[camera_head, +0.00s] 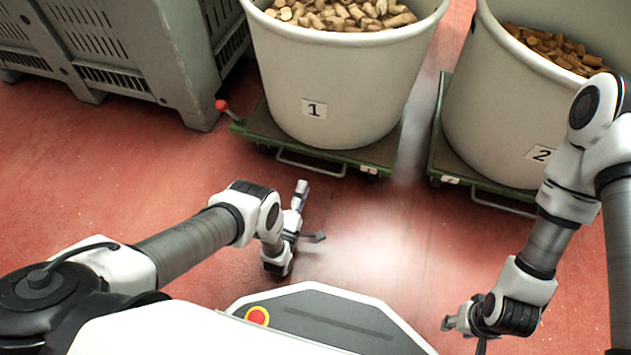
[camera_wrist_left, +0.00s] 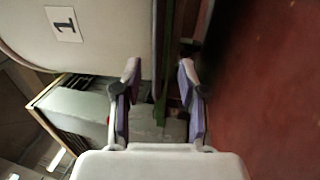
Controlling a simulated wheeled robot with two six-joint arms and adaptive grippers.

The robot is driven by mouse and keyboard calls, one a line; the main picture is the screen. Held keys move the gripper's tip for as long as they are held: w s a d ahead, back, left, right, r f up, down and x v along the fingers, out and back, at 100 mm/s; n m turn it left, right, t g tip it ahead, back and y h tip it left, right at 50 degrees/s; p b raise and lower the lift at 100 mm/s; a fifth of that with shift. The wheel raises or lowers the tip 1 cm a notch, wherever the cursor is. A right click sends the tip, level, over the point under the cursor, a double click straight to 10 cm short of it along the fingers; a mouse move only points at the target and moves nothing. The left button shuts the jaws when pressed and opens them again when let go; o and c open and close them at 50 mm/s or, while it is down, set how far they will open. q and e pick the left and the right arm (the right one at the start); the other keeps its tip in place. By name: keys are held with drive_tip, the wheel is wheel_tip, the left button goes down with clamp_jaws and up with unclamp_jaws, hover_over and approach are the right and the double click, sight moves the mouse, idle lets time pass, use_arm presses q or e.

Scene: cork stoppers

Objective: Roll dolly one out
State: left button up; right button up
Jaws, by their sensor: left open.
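Dolly one is a low green platform (camera_head: 260,127) under the white tub marked 1 (camera_head: 345,75). A metal bar handle (camera_head: 312,166) sticks out at its front edge. A red-knobbed lever (camera_head: 222,105) stands at its left corner. My left gripper (camera_head: 308,214) is open and empty over the floor in front of the dolly, apart from the handle. In the left wrist view my left gripper's fingers (camera_wrist_left: 158,82) are spread, with the tub (camera_wrist_left: 95,38) and a green dolly edge (camera_wrist_left: 163,100) beyond. My right gripper (camera_head: 463,325) is low at the right; its jaw gap is unclear.
A second tub marked 2 (camera_head: 480,100), also with corks, stands on another green dolly (camera_head: 440,145) to the right, across a narrow gap. A grey slatted crate (camera_head: 140,50) stands at the left. The red floor (camera_head: 390,220) before both dollies is clear.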

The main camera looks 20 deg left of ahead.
sight(309, 168)
use_arm(q)
drive_tip(key=w+b, duration=0.1)
drive_tip(key=w, duration=0.2)
drive_tip(key=w+r+b, duration=0.1)
drive_tip(key=w, duration=0.3)
drive_tip(key=shift+r+b, duration=0.2)
drive_tip(key=shift+b, duration=0.15)
drive_tip(key=shift+w+r, duration=0.15)
drive_tip(key=shift+w, duration=0.05)
clamp_jaws()
